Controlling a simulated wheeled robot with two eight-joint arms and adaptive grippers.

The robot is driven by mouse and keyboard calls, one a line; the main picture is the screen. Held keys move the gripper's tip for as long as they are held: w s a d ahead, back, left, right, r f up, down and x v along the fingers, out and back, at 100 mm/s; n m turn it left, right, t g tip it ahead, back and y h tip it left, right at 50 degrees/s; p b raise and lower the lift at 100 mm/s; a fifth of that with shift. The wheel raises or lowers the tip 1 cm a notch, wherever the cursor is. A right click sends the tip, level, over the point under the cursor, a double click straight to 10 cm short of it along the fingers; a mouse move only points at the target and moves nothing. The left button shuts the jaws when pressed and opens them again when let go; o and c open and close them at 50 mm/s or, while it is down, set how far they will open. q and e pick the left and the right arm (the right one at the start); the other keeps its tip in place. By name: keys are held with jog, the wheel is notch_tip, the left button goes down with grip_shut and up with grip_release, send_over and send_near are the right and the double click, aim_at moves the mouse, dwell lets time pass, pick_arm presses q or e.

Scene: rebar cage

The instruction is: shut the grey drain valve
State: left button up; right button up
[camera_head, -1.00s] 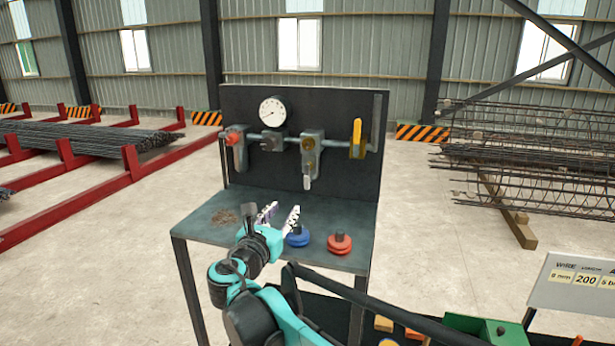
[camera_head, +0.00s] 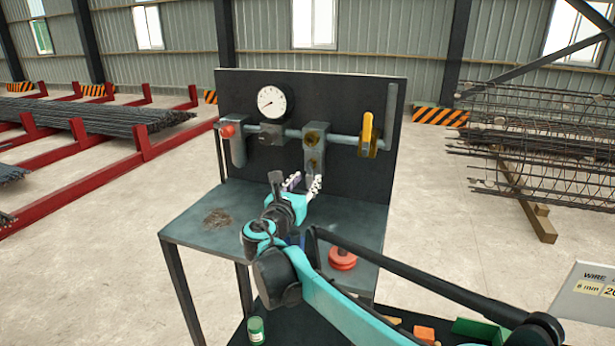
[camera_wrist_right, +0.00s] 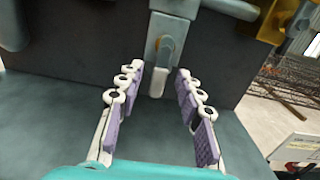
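The grey drain valve hangs below the pipe on the dark panel. In the wrist view its pale grey lever (camera_wrist_right: 158,78) points down, below a grey block, between my two fingers and beyond or level with their tips. In the head view the lower part of the lever is largely hidden behind my right gripper (camera_head: 304,182). The right gripper is open, its purple-padded fingers on either side of the lever; I see no contact. My left gripper is not in view.
A red round part (camera_head: 342,260) lies on the bench (camera_head: 195,225); a blue one is mostly hidden by my arm.

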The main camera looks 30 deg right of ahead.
jog(key=shift+x, duration=1.05)
jog(key=shift+s+a, duration=0.2)
grip_shut()
